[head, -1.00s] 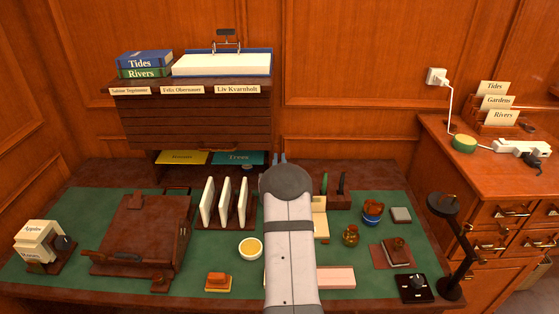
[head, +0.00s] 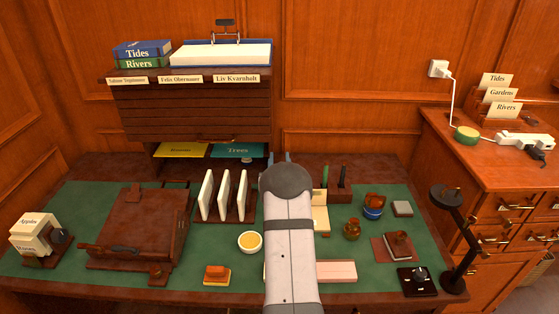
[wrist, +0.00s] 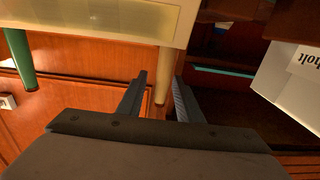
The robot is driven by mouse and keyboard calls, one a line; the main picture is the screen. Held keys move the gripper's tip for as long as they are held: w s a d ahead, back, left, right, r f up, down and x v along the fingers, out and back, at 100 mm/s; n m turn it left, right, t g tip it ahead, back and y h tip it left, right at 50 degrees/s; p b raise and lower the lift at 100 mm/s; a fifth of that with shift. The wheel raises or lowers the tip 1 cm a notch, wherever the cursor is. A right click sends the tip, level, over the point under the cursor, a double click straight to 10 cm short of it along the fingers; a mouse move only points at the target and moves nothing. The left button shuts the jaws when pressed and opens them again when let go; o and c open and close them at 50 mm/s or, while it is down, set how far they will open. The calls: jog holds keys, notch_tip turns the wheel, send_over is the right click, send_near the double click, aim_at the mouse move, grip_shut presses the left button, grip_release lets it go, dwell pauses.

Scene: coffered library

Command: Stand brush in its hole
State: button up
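My gripper (head: 276,157) reaches toward the back of the desk and is open. In the wrist view its two fingers (wrist: 159,92) are apart, with a slim tan stick (wrist: 164,65), likely the brush handle, showing in the gap and a gap on each side. The stick meets a cream block (wrist: 90,14) at the picture's top; I cannot see its hole or how deep the stick sits. A green stick (wrist: 20,60) also meets the block, farther left. In the head view my arm hides the tan stick; the green stick (head: 325,176) shows just right of the gripper.
A rack of white cards (head: 223,196) stands close left of my arm. A dark holder (head: 341,193) is close right. The cabinet (head: 195,125) rises behind. A small bowl (head: 250,241) and a pink block (head: 336,271) flank the arm nearer the front.

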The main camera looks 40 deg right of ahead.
jog(key=shift+s+a, duration=0.1)
jog(key=shift+b+v, duration=0.75)
jog(key=shift+v, duration=2.8)
